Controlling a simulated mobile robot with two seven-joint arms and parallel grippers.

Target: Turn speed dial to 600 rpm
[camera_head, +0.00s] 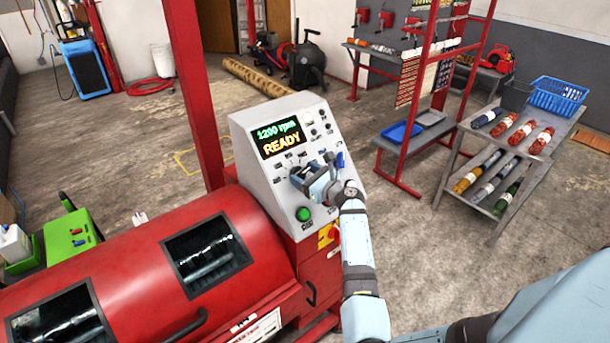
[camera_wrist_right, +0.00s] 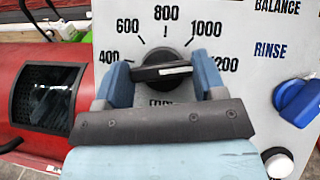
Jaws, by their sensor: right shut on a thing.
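The speed dial (camera_wrist_right: 163,68) is a black round knob with a bar grip and a white mark, on the grey control panel (camera_head: 262,175). In the right wrist view its white mark points right, towards 1200; the printed 600 (camera_wrist_right: 128,27) is at its upper left. The display (camera_head: 280,138) reads "1200 rpm READY". My right gripper (camera_head: 312,178) is at the panel, its blue fingers on either side of the dial's bar, shut on it. In the head view the gripper hides most of the dial. My left gripper is not in view.
A blue rinse knob (camera_wrist_right: 300,102) and a white button (camera_wrist_right: 278,162) sit right of the dial. A green button (camera_head: 303,214) is below it. The red drum machine (camera_head: 150,265) extends left. A shelf cart (camera_head: 500,150) stands at right, with open floor between.

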